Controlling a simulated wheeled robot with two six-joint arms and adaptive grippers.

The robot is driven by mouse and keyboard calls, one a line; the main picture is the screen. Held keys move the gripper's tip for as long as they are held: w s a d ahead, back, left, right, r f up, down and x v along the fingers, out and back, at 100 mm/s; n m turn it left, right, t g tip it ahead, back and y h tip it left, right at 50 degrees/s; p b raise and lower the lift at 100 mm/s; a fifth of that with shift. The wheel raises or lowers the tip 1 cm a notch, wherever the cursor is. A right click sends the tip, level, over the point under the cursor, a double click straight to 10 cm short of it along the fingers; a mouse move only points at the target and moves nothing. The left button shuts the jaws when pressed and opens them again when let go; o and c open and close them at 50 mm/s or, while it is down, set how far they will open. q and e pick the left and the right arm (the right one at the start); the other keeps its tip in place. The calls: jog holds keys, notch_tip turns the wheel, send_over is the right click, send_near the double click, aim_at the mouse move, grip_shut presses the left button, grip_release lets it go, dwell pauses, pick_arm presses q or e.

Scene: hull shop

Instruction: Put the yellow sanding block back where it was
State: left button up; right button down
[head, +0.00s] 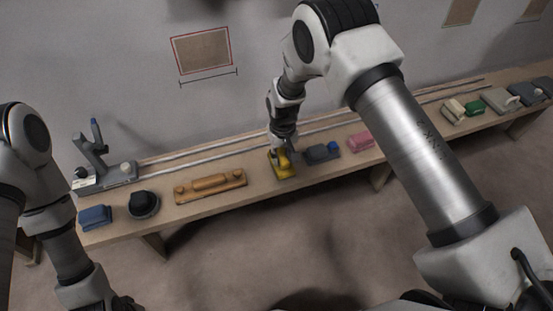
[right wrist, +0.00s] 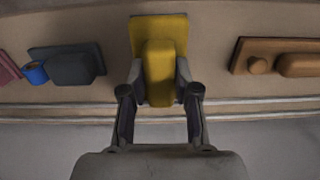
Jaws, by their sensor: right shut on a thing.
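The yellow sanding block (head: 284,170) is at the bench's front part, between a wooden long-board sander and a dark grey block. In the right wrist view the yellow sanding block (right wrist: 160,70) shows a flat base with a raised grip. My right gripper (head: 284,152) is shut on this grip from above; its two fingers (right wrist: 161,92) lie on either side of it. The block looks to be at the bench top; I cannot tell whether it touches. My left gripper (head: 122,304) is low at the left, cut by the bottom edge, and its jaws cannot be made out.
On the bench (head: 225,201), the wooden sander (head: 211,185) lies left of the yellow block. The grey block (head: 318,154), a blue roll (head: 333,147) and a pink block (head: 361,141) lie right. Two rails (head: 225,158) run along the back, near the wall.

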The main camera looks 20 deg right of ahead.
jog(key=shift+w+a+f, duration=0.15)
jog(key=shift+w+a, duration=0.4)
jog(key=shift+w, duration=0.35)
jog(key=shift+s+f, duration=0.1)
jog(key=shift+f, duration=1.7)
jog(key=c, duration=0.8)
grip_release()
jog(key=shift+c, duration=0.2)
notch_tip(320, 180, up, 12)
jog(key=shift+r, duration=0.15)
jog(key=s+d+f, duration=0.4)
jog(key=s+f, duration=0.5)
jog(key=f, duration=0.1)
jog(key=s+d+f, duration=0.1)
jog(key=s+f, duration=0.1)
jog(key=s, duration=1.1)
jog(key=s+d+f, duration=0.2)
jog(key=s+f, duration=0.1)
jog(key=s, duration=0.9)
jog(key=shift+s+d+m, duration=0.25)
jog(key=shift+s+m, duration=0.15)
